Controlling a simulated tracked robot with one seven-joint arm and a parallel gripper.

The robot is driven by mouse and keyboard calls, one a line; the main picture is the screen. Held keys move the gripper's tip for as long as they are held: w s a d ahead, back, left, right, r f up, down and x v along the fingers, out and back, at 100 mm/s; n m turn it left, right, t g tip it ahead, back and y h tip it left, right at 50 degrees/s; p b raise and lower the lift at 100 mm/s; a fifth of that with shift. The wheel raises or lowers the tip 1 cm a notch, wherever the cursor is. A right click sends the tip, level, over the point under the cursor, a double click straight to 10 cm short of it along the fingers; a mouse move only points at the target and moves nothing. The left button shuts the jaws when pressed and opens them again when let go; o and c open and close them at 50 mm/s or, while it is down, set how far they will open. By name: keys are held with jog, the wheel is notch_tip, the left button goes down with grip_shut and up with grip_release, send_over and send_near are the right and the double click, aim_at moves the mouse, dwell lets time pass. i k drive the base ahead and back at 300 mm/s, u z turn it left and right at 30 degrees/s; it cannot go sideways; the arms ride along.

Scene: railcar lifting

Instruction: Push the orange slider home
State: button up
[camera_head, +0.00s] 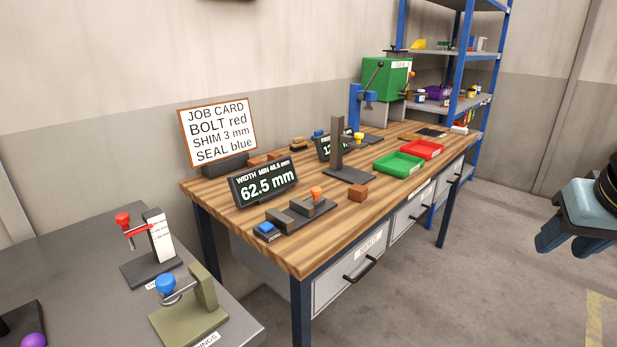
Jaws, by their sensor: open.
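The orange slider knob (316,192) stands on a low dark gauge fixture (297,214) near the front left of the wooden workbench. The fixture has grey blocks and a blue piece (266,230) at its left end. Behind it a black display (263,183) reads width 62.5 mm, with a minimum that looks like 48.5 mm. My gripper (557,241) is at the far right of the view, partly cut off by the edge. It is open, in the air, well away from the bench and the slider.
A brown block (357,193) sits right of the fixture. A dark stand (348,174) with a yellow knob is behind it. Green (398,164) and red (422,149) trays lie further back. A grey table (95,260) with clamp stands is at left. Floor between gripper and bench is clear.

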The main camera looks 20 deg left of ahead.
aim_at(306, 208)
jog(key=u, duration=0.2)
jog(key=i, duration=1.35)
jog(key=u, duration=0.25)
